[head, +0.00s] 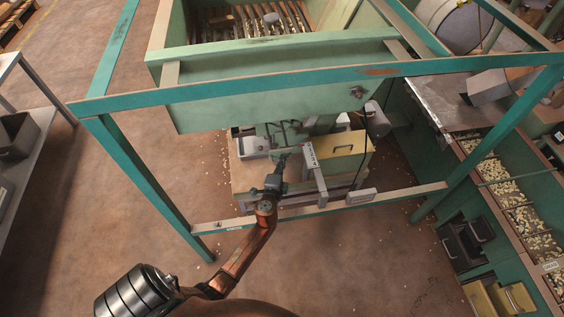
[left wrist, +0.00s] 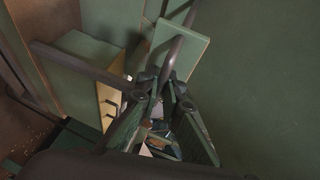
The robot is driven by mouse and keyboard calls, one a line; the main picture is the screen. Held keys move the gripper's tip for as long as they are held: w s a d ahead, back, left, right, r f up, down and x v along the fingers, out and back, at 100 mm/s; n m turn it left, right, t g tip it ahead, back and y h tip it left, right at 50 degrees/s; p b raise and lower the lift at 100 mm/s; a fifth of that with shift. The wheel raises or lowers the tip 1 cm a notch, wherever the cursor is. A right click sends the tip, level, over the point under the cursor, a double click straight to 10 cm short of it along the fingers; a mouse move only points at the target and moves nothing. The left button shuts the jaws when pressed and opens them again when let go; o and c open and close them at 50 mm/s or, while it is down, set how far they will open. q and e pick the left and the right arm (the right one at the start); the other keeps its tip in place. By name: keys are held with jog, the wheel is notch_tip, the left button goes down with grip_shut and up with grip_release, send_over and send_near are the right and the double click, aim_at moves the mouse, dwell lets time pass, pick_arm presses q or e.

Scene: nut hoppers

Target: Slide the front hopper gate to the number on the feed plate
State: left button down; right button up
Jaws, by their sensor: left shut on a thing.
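The green front hopper (head: 270,110) hangs from the teal frame. My left gripper (head: 281,160) is below its front wall, reaching in from the bottom of the picture. In the left wrist view my left gripper (left wrist: 168,84) is shut on a curved grey handle (left wrist: 177,48). The handle stands against a pale green gate plate (left wrist: 190,48). A pale strip with dark marks (head: 310,154) is just right of the gripper in the head view; its marks are too small to read. The gripper partly hides the gate in the head view. My right gripper is in neither view.
A teal crossbar (head: 300,82) spans above the work spot, and a lower rail (head: 400,192) runs below it. A yellowish box (head: 345,150) stands right of the gripper. A bin line with pale pieces (head: 510,195) is at right. Floor in front is mostly clear.

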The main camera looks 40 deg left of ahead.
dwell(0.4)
pick_arm(q)
jog(key=shift+s+d+f, duration=0.1)
jog(key=shift+s+d, duration=0.05)
jog(key=shift+d, duration=0.05)
jog(key=shift+s+d, duration=0.7)
jog(key=shift+d, duration=0.05)
jog(key=c, duration=2.1)
grip_release()
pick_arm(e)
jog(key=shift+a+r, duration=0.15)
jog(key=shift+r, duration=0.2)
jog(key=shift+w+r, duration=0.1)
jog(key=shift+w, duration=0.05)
pick_arm(q)
jog(key=v, duration=1.2)
